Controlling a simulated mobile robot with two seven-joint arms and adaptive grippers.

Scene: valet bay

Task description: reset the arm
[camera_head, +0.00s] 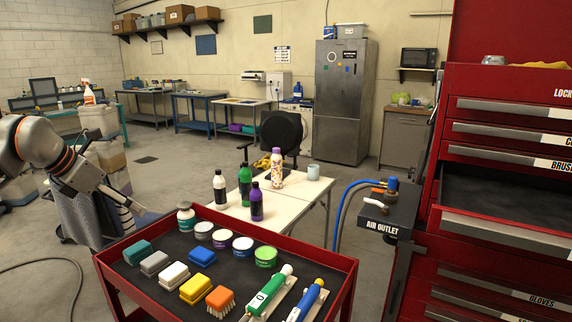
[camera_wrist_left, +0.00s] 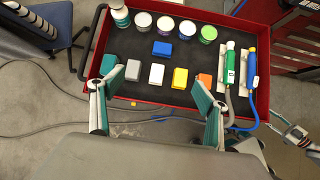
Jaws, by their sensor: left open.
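My left arm comes in from the left in the head view, and its gripper (camera_head: 133,204) is above the floor at the left of the red cart (camera_head: 119,239). In the left wrist view, the gripper (camera_wrist_left: 154,90) has its two teal-padded fingers wide apart with nothing between them. The fingers point towards the cart's near edge and the row of brushes and blocks. A grey and white part at the right edge of the wrist view seems to be my right gripper (camera_wrist_left: 299,137); its jaws are too unclear to read. The head view does not show it.
The cart holds a teal block (camera_head: 137,252), an orange brush (camera_head: 220,300), several tins, a green tool (camera_head: 268,291) and a blue tool (camera_head: 307,300). A white table (camera_head: 287,202) with bottles stands behind. A red cabinet (camera_head: 500,190) with an open drawer is right.

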